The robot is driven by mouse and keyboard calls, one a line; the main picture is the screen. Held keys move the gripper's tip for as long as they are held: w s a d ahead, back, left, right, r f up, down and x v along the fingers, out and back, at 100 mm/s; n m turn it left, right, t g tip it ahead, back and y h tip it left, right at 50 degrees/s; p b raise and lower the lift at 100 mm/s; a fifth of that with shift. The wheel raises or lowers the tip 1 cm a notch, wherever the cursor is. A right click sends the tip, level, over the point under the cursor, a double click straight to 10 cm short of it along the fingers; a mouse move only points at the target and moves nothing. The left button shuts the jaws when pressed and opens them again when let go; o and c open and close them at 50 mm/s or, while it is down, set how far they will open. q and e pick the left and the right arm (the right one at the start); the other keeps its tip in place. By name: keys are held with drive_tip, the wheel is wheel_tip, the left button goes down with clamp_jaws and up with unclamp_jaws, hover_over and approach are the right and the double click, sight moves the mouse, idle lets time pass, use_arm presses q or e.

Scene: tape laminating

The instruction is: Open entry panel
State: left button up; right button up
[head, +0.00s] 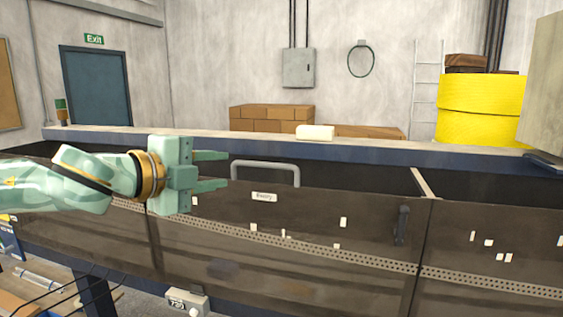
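The entry panel (300,225) is a dark brown, translucent-looking sheet across the front of a long machine, with small white labels and a perforated strip. A grey bar handle (265,165) stands at its top edge near the middle. A dark vertical handle (402,225) sits near its right edge. My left gripper (226,171) comes in from the left, pointing right. Its two fingers are apart with nothing between them. The fingertips are just left of the grey bar handle; whether they touch it I cannot tell. My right gripper is not in view.
A dark blue machine rail (390,155) runs behind the panel, with a white block (315,132) on it. A small control box (188,303) hangs below the panel. A yellow drum (482,108) and cardboard boxes (270,118) stand behind. Space above the handle is clear.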

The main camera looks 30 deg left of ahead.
use_arm(q)
drive_tip(key=p, duration=0.5)
approach(263, 166)
drive_tip(key=w, duration=0.4)
drive_tip(key=x, duration=0.2)
drive_tip(key=p+x, duration=0.1)
drive_tip(key=x, duration=0.5)
drive_tip(key=shift+w+d+f, duration=0.1)
drive_tip(key=shift+d+f, duration=0.3)
clamp_jaws()
